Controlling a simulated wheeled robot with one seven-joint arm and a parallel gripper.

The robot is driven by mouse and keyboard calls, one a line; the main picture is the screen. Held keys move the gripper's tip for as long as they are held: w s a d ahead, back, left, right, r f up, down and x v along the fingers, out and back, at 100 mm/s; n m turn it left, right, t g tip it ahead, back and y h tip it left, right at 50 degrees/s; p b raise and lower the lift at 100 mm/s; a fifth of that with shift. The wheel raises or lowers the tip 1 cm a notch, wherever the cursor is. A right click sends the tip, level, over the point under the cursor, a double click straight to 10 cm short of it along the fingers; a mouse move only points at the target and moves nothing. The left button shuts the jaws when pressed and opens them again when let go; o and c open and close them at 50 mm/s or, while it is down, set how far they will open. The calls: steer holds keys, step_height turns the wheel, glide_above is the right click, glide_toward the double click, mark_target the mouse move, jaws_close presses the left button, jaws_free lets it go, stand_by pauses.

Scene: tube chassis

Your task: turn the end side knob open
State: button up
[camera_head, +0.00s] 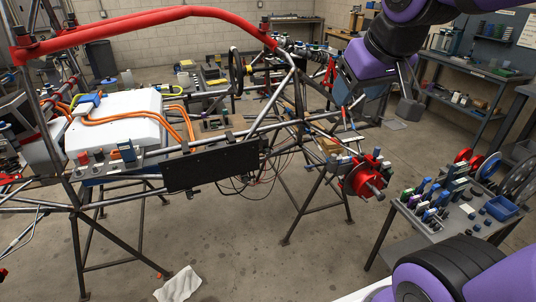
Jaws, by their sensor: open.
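I cannot tell for sure which part is the end side knob. Small red and dark knob-like pieces (84,158) stand on a ledge at the left of the tube chassis (225,144), beside a blue device (124,150). A red disc-shaped hub (362,178) with a short metal shaft is at the chassis's right end. My gripper (378,110) hangs from my purple arm at the upper right. It is open, above and behind the red hub in the picture and apart from it. No object shows clearly between its fingers.
A white box with orange cables (118,120) sits on the chassis at left. A black plate (211,167) hangs on its near side. A white cloth (179,285) lies on the open floor.

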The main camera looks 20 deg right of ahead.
mark_target(269, 152)
steer(key=w+f+n+t, duration=0.15)
steer(key=w+f, duration=0.25)
steer(key=w, duration=1)
steer(key=w+f+t, duration=0.2)
steer(key=w+f, duration=0.2)
steer(key=w, duration=0.9)
steer(key=w+d+f+t+y, duration=0.1)
steer(key=w+f+t+y, duration=0.1)
steer(key=w+f, duration=0.85)
steer(key=w+f+t+y, duration=0.2)
steer(key=w+f, duration=0.6)
steer(key=f, duration=0.6)
steer(key=d+f+m+t+h, duration=0.25)
steer(key=f+m+t, duration=0.2)
steer(key=f, duration=1.35)
steer(key=w, duration=0.9)
steer(key=shift+w, duration=0.35)
steer(key=shift+c, duration=0.5)
steer(key=c, duration=0.8)
steer(key=shift+c, duration=0.2)
